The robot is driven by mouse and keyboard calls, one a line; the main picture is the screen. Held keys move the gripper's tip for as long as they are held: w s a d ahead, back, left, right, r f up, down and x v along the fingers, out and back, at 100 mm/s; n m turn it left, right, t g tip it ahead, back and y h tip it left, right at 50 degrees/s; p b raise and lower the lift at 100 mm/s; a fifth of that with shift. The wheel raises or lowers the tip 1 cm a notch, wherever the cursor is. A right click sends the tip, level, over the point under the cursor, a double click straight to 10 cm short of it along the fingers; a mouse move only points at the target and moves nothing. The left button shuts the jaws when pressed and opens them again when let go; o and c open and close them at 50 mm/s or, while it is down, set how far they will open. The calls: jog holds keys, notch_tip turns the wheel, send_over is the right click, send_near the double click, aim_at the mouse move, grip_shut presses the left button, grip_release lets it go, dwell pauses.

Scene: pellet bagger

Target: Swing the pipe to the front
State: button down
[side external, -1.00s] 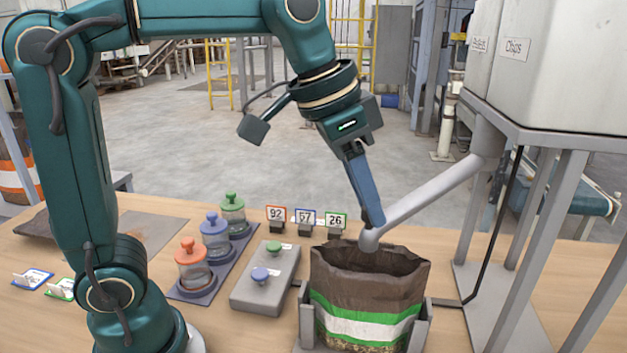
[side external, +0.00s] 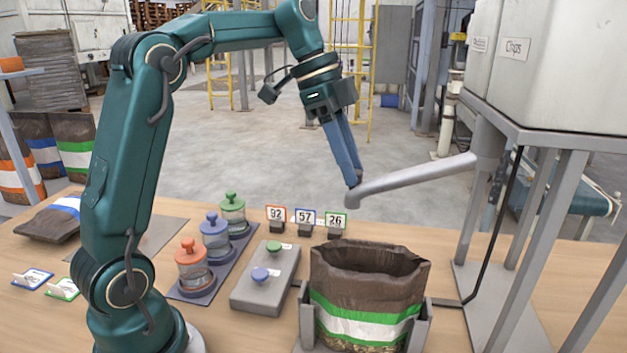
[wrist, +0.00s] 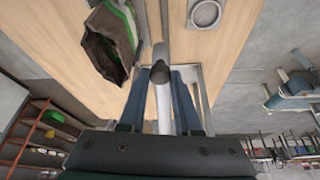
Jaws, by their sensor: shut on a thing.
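The grey pipe (side external: 420,178) runs from the post under the hopper to a bent outlet end, which is above and beyond the open bag in the side view, clear of its mouth. My gripper (side external: 353,182) is shut on the pipe near that outlet end. In the wrist view the pipe (wrist: 164,108) passes between the two blue fingers of my gripper (wrist: 161,74). The brown bag (side external: 368,283) with green and white bands stands upright, mouth open, in a grey holder (side external: 307,318). It also shows in the wrist view (wrist: 122,35), left of the pipe.
The hopper frame (side external: 548,138) stands at the right. A grey box (side external: 262,295) with green and blue knobs, several lidded jars (side external: 215,232) and number cards (side external: 306,216) are left of the bag. Open floor lies beyond the table.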

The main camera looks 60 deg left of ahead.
jog(key=shift+w+a+m, duration=0.4)
jog(key=shift+w+a, duration=0.05)
jog(key=shift+w, duration=0.1)
jog(key=c, duration=0.6)
grip_release()
jog(key=shift+g, duration=0.3)
jog(key=shift+r, duration=0.1)
jog(key=shift+v, duration=2.35)
jog(key=shift+a, duration=0.1)
